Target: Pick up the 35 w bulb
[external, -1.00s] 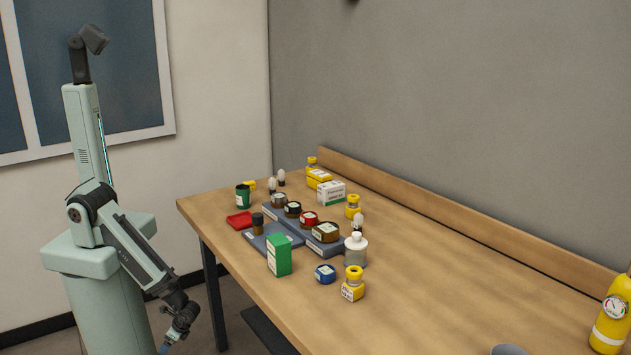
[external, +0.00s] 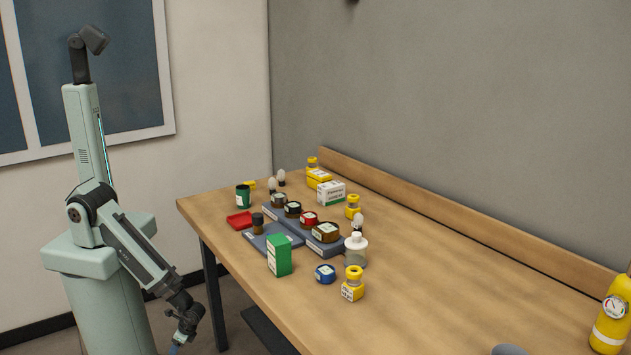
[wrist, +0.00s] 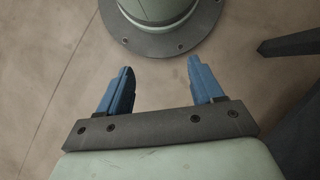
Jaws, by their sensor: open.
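Three small bulbs with whitish glass and dark bases stand on the wooden table in the external view. Two are at the far left end, one bulb (external: 272,184) in front and another bulb (external: 282,177) just behind it. A third bulb (external: 358,222) stands behind the white-capped bottle. Their wattage markings are too small to read, so I cannot tell which is 35 W. My gripper (wrist: 157,88) is open and empty in the wrist view, with its blue fingers apart over the floor. In the external view my gripper (external: 175,348) hangs low, left of the table and far from the bulbs.
The table (external: 440,290) holds several jars on a dark blue stepped stand (external: 326,247), a green box (external: 279,255), a white-capped bottle (external: 356,250), yellow bottles (external: 353,284), a red tray (external: 240,220) and a white box (external: 331,192). The table's right middle is mostly clear. A yellow cylinder (external: 612,315) stands far right.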

